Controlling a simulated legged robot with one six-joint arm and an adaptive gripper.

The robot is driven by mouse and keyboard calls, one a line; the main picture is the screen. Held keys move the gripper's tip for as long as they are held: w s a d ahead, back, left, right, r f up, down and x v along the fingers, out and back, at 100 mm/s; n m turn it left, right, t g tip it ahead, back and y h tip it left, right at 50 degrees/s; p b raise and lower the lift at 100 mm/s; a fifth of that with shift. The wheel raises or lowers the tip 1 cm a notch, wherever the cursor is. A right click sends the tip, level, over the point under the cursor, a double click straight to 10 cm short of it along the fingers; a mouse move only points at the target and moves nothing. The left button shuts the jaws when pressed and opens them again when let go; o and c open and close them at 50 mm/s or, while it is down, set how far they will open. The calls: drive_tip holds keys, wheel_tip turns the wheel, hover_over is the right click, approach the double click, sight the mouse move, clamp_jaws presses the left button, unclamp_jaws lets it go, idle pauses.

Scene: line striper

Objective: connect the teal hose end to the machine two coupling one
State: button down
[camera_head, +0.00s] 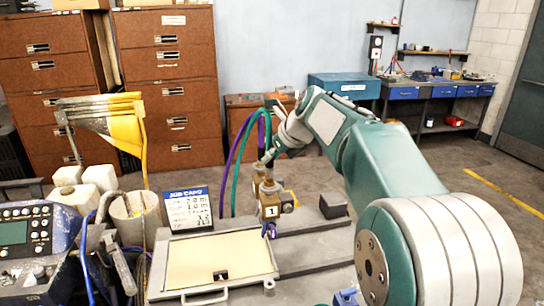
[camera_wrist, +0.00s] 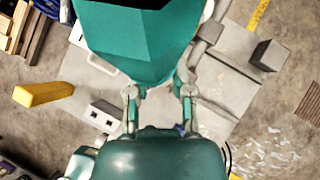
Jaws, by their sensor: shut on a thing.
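My gripper (camera_head: 268,158) hangs from the end of my arm, over the middle of the bench. The teal hose (camera_head: 238,165) arches up from the bench to the gripper, where its end is mostly hidden. The gripper is shut on the teal hose end. In the wrist view my gripper (camera_wrist: 160,86) has its two fingers against a large teal shape (camera_wrist: 140,40) that hides what lies beyond. Just below the gripper stands a brass coupling block (camera_head: 270,203) with a "1" label. I cannot tell which machine it belongs to, or whether the hose end touches it.
A purple hose (camera_head: 229,170) arches beside the teal one. A framed tan panel (camera_head: 215,262) lies in front, and a sign (camera_head: 188,210) stands behind it. A dark block (camera_head: 333,205) sits to the right. A bucket (camera_head: 136,217) and control box (camera_head: 30,245) crowd the left.

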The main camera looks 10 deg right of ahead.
sight(272, 167)
drive_tip(key=shift+f, duration=1.6)
idle(1.4)
drive_tip(key=shift+c, duration=2.1)
unclamp_jaws()
drive_tip(key=o, duration=0.3)
drive_tip(key=shift+v, duration=3.5)
